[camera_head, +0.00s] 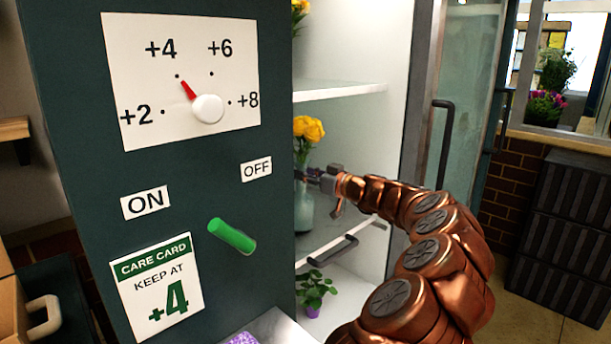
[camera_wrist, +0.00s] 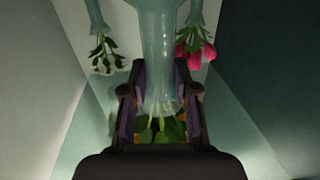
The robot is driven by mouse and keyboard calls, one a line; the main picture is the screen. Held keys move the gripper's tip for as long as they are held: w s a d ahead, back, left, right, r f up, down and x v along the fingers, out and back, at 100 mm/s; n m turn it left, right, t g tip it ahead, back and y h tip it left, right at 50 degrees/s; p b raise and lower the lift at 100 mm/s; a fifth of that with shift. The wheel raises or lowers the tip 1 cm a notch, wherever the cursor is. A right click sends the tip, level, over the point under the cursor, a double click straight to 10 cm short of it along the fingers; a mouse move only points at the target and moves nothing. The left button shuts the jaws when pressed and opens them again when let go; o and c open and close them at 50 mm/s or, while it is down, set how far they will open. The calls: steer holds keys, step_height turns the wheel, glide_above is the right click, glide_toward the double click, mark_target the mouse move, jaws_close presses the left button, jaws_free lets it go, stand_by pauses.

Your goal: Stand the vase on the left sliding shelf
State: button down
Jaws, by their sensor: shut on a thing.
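The vase (camera_head: 304,208) is pale green glass with yellow flowers and stands upright inside the cabinet, partly hidden by the dark control panel. My gripper (camera_head: 312,177) is shut on its upper part, below the flowers. In the wrist view the vase (camera_wrist: 158,35) appears upside down, with its neck between the two fingers of my gripper (camera_wrist: 160,100). Green leaves show beyond the fingers. A shelf (camera_head: 345,232) with a dark bar handle (camera_head: 333,251) lies below the vase. I cannot tell whether the vase's base touches it.
An upper shelf (camera_head: 340,90) is above my arm. A potted plant (camera_head: 315,291) stands below. Two other vases, left (camera_wrist: 93,14) and right (camera_wrist: 196,14), flank the held one. The panel has a dial (camera_head: 207,109) and green lever (camera_head: 232,237). A glass door (camera_head: 462,95) is at right.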

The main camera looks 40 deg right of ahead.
steer(key=shift+f+b, duration=0.3)
steer(key=shift+b, duration=0.35)
steer(key=c, duration=0.7)
jaws_free()
steer(key=shift+r, duration=0.1)
steer(key=r+p, duration=0.1)
steer(key=p, duration=0.1)
steer(key=shift+r+p, duration=0.15)
steer(key=shift+p, duration=0.2)
steer(key=s, duration=0.4)
steer(key=s+d+b, duration=0.1)
steer(key=s, duration=0.3)
steer(key=s+b, duration=0.1)
steer(key=s, duration=0.3)
steer(key=shift+d+f, duration=0.15)
steer(key=shift+f, duration=0.15)
steer(key=shift+s, duration=0.1)
